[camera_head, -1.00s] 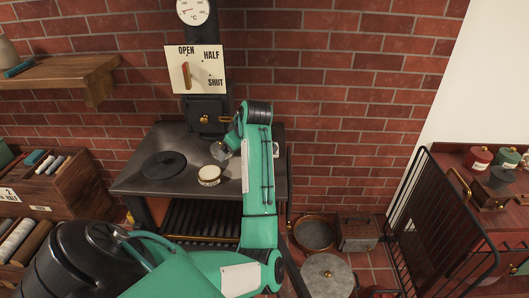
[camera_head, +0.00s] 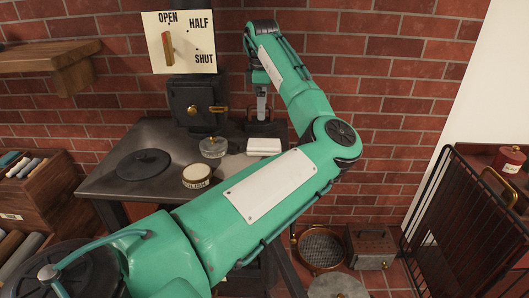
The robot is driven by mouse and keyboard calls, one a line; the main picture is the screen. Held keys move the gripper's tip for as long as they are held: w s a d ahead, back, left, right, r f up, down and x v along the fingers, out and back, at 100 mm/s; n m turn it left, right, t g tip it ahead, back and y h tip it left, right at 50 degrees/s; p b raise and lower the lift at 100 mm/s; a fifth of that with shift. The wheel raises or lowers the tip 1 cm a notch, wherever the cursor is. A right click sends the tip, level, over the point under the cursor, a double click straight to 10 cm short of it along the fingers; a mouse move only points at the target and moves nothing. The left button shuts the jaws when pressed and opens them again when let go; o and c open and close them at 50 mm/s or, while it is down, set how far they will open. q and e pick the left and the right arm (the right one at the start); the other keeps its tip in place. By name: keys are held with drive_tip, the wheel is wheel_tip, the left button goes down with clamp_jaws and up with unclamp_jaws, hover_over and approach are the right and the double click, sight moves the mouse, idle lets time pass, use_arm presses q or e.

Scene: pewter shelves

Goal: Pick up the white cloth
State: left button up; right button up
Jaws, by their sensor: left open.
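A small white folded cloth (camera_head: 264,146) lies on the right part of the dark stove top (camera_head: 120,189). My left arm reaches across from the lower left and bends up and over to the back right. My left gripper (camera_head: 261,117) points down just behind the cloth, above the back of the stove. It is open, and the cloth is not between its fingers. The fingertips are small and dark here, so their exact gap is hard to see. My right gripper is not in view.
A round black hob plate (camera_head: 144,163) is further left. The stove door and sign (camera_head: 180,43) rise behind. A dark wire guard (camera_head: 462,215) stands at the right.

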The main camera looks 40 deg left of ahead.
use_arm(q)
drive_tip(key=p, duration=0.1)
hover_over(264, 142)
wheel_tip(264, 142, down, 8)
drive_tip(key=shift+s+a+r, duration=0.1)
drive_tip(key=shift+s+r, duration=0.05)
drive_tip(key=shift+r, duration=0.1)
drive_tip(key=shift+f, duration=0.5)
drive_tip(key=f, duration=0.1)
drive_tip(key=f+p, duration=0.1)
drive_tip(key=f, duration=0.1)
drive_tip(key=f+p, duration=0.1)
drive_tip(key=shift+d+f, duration=0.2)
drive_tip(key=shift+d, duration=0.05)
drive_tip(key=shift+f, duration=0.35)
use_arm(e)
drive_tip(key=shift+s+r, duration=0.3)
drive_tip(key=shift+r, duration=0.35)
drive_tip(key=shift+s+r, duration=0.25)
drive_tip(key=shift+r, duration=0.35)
use_arm(q)
drive_tip(key=shift+c, duration=0.5)
drive_tip(key=c, duration=1)
drive_tip(key=shift+r, duration=0.1)
